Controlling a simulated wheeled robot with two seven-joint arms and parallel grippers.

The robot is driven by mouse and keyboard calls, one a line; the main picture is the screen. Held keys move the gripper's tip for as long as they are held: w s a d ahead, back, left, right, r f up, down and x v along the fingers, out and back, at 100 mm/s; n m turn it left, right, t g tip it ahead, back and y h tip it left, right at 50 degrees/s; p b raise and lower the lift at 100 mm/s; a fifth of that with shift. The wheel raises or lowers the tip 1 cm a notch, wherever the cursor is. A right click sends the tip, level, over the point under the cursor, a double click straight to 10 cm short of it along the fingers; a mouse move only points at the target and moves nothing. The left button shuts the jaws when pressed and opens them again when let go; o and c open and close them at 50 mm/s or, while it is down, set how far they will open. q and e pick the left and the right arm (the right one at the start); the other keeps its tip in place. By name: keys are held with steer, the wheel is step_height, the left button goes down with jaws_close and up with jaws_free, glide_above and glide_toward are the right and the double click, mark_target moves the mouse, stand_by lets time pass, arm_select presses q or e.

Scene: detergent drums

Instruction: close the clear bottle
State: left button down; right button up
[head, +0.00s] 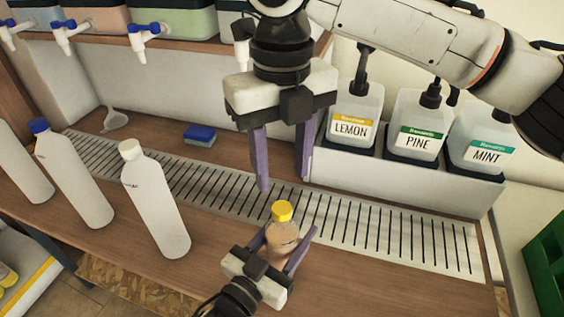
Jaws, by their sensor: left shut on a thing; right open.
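The clear bottle (281,246) stands upright at the front edge of the drip grate, its brownish tint perhaps the counter showing through. A yellow cap (282,211) sits on top of its neck; whether it is screwed tight cannot be told. My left gripper (283,237) is shut around the bottle's body from the front, one purple finger on each side. My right gripper (284,188) is above the cap, fingers pointing down, open and empty. Its fingertips are apart from the cap, a little higher than it.
White bottles, one with a white cap (155,200) and one with a blue cap (75,175), stand at left. A blue sponge (200,133) and a funnel (114,120) lie behind. Pump bottles labelled lemon (352,118), pine (412,130) and mint (482,145) stand at back right. The grate (400,240) is clear at right.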

mark_target(282, 207)
steer(key=shift+f, duration=4)
jaws_close()
